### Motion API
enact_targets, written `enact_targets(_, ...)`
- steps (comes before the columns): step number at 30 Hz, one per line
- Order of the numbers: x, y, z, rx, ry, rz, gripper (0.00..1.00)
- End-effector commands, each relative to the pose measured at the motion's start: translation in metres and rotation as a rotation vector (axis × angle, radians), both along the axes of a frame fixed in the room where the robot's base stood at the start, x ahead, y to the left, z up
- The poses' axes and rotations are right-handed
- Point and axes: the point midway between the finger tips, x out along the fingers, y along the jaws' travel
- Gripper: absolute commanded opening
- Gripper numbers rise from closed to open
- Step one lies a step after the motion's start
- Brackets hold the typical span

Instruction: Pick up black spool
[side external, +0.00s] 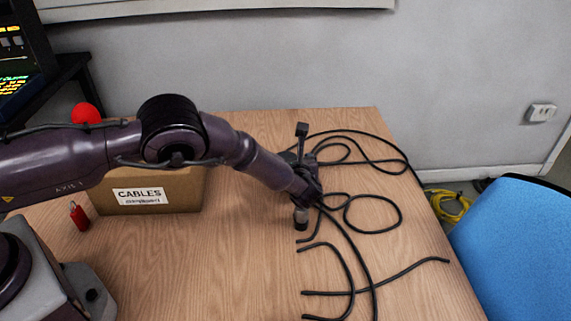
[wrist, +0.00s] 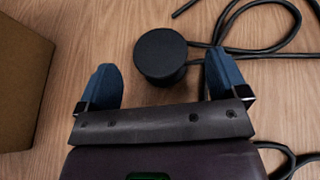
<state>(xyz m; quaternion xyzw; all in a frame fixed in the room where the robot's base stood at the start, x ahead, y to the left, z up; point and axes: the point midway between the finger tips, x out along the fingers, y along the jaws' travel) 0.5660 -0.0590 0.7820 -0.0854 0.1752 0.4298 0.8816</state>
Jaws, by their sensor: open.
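The black spool (wrist: 160,54) shows in the wrist view as a short round drum with a flat dark top. It lies on the wooden table between my two blue fingers, a little toward their tips. My gripper (wrist: 161,64) is open, with a gap on each side of the spool, and neither finger visibly touches it. In the side external view my gripper (side external: 302,200) is low over the right half of the table. The arm and gripper crowd that spot, so I cannot clearly make out the spool there.
Black cables (side external: 372,212) lie loose around and right of my gripper. A cardboard box (side external: 160,192) marked CABLES stands left, with a small red object (side external: 79,216) beside it. A blue chair (side external: 515,250) is at the right edge.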

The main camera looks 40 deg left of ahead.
Motion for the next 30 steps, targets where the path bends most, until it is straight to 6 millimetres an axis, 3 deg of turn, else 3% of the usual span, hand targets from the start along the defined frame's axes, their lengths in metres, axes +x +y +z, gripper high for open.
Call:
enact_targets(6, 0.019, 0.026, -0.014, -0.001, 0.0, 0.004, 0.92)
enact_targets(16, 0.024, 0.031, -0.016, 0.0, 0.0, 0.0, 0.92)
enact_targets(24, 0.024, 0.031, -0.016, -0.001, -0.001, 0.0, 0.37)
enact_targets(30, 0.024, 0.031, -0.015, -0.001, -0.001, 0.0, 0.37)
